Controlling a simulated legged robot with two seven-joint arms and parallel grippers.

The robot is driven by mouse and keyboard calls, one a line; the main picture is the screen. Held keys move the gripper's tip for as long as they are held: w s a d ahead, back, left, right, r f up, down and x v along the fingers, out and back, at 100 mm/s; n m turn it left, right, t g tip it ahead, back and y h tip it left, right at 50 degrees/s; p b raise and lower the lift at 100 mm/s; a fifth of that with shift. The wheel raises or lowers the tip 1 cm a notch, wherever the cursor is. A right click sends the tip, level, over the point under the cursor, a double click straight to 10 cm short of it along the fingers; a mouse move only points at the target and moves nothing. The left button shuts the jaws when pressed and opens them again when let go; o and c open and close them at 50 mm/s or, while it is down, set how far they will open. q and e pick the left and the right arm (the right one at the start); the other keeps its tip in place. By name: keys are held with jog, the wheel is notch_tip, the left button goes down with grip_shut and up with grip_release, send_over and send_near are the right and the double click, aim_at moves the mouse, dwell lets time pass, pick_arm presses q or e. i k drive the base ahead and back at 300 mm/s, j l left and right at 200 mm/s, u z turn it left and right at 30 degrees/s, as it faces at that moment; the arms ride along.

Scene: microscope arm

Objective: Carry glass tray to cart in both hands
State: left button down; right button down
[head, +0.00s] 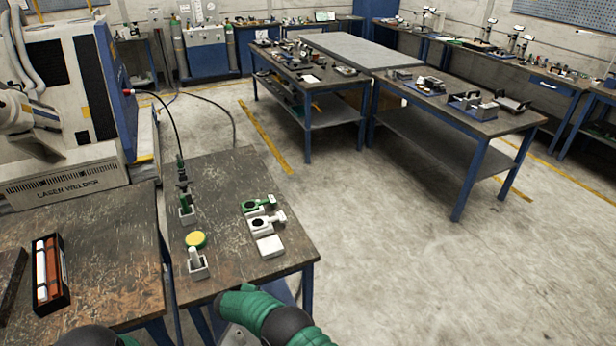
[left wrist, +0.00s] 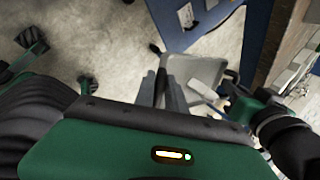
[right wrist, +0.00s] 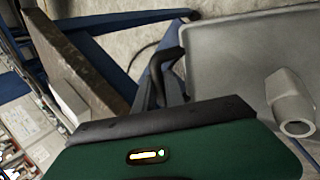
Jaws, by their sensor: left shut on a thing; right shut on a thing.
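The grey tray (left wrist: 210,72) shows in the left wrist view, just beyond my left gripper (left wrist: 160,85). That gripper is shut at the tray's near edge; the part between its fingers is mostly hidden. In the right wrist view the tray (right wrist: 225,55) fills the upper right, with a pale grey, hollow tube-like piece (right wrist: 290,105) on it. My right gripper (right wrist: 152,92) is shut on the tray's dark handle (right wrist: 170,72). The tray is out of the head view, where only parts of my arms show at the bottom. I cannot identify the cart.
A worn bench (head: 225,170) with small fixtures and a yellow-topped piece (head: 195,240) stands close ahead. A laser welder (head: 65,110) is at the left. More benches (head: 455,120) stand farther off. Open concrete floor (head: 400,250) lies to the right.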

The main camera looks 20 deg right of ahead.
aim_at(240, 176)
jog(key=z, duration=0.4)
jog(key=l+z, duration=0.1)
jog(key=z, duration=0.3)
jog(key=i+z, duration=0.1)
jog(key=z, duration=0.75)
jog(key=i+l+z, duration=0.1)
jog(key=i+z, duration=0.3)
jog(key=i, duration=0.35)
jog(key=i+j+z, duration=0.15)
jog(key=i+z, duration=0.25)
jog(key=i, duration=0.35)
jog(key=i+u, duration=0.4)
jog(key=i+l+u, duration=0.2)
jog(key=i+u, duration=0.2)
jog(key=i+j+u, duration=0.2)
jog(key=i+u, duration=0.25)
jog(key=i+j+u, duration=0.1)
jog(key=i+u, duration=0.2)
jog(key=u, duration=0.2)
jog(key=i+l+u, duration=0.1)
jog(key=i+u, duration=0.7)
jog(key=i+l+u, duration=0.1)
jog(key=u, duration=0.2)
jog(key=i+l+u, duration=0.2)
jog(key=i+u, duration=0.15)
